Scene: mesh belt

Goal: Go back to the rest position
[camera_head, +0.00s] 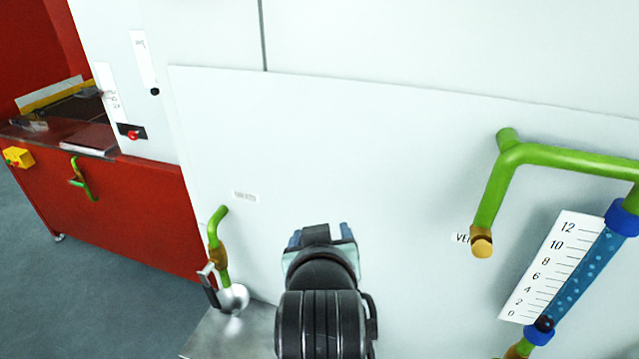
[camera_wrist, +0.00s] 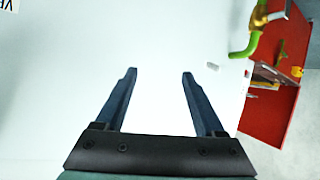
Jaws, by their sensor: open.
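My gripper (camera_head: 321,234) is in the lower middle of the head view, in front of a large white panel (camera_head: 340,150). In the wrist view my gripper (camera_wrist: 160,74) has its two dark blue fingers wide apart. Only the white panel shows between them, and the gripper holds nothing. How far the fingertips are from the panel is hard to tell.
A green pipe with a valve (camera_head: 218,250) stands left of my gripper, above a grey metal surface (camera_head: 225,338). At right are another green pipe (camera_head: 495,190) and a blue level tube (camera_head: 580,275) beside a scale (camera_head: 552,265). A red cabinet (camera_head: 130,210) stands at left.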

